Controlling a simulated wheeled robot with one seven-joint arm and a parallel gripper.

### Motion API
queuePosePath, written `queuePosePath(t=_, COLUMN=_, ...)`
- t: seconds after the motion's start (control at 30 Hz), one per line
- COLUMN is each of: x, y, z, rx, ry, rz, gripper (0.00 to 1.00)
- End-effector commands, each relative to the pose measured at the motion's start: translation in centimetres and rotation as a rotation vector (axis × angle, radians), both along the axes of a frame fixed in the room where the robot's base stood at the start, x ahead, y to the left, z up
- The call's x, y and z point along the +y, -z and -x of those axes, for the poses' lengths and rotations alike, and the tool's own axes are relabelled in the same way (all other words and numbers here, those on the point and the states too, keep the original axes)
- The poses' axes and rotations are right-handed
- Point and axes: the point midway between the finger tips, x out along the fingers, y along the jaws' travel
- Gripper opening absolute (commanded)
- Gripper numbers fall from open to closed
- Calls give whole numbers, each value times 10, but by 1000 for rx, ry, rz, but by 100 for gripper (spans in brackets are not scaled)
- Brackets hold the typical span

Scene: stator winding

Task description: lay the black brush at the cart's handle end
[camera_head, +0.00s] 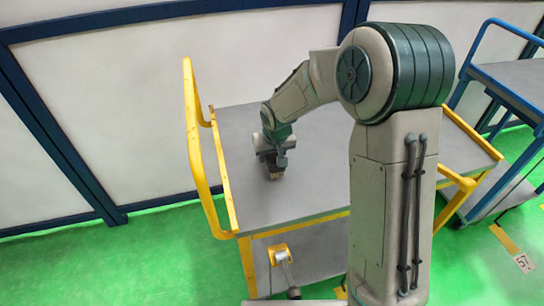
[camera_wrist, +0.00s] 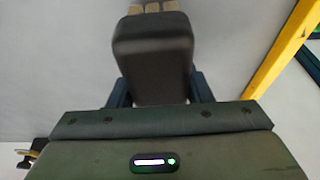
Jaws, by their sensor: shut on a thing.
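The yellow-framed cart (camera_head: 310,185) stands before me with a grey top. Its raised yellow handle (camera_head: 200,150) is at the left end. My gripper (camera_head: 273,158) is over the left half of the top, near the handle. In the wrist view my gripper (camera_wrist: 158,92) is shut on the black brush (camera_wrist: 152,55), with a finger on each side of its dark body. Pale tan bristle tufts show at its far end. In the head view the brush (camera_head: 275,173) is small under the gripper; I cannot tell whether it touches the top.
A blue cart (camera_head: 515,80) stands at the right. The cart top around the gripper looks clear. A yellow cart rail (camera_wrist: 285,50) crosses the wrist view's right side. A panelled wall (camera_head: 120,110) is behind.

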Motion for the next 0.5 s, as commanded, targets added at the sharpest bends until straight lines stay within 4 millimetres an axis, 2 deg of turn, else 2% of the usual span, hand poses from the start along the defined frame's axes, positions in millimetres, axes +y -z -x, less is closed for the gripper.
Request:
queuePosePath(t=0.1, x=1, y=11, z=0, rx=0, ry=0, rz=-1, gripper=19)
queuePosePath(t=0.4, x=0, y=14, z=0, rx=-1, ry=1, rz=-1, gripper=19)
queuePosePath(t=0.43, x=0, y=13, z=0, rx=-1, ry=1, rz=-1, gripper=51)
queuePosePath(t=0.5, x=0, y=12, z=0, rx=-1, ry=1, rz=-1, gripper=67)
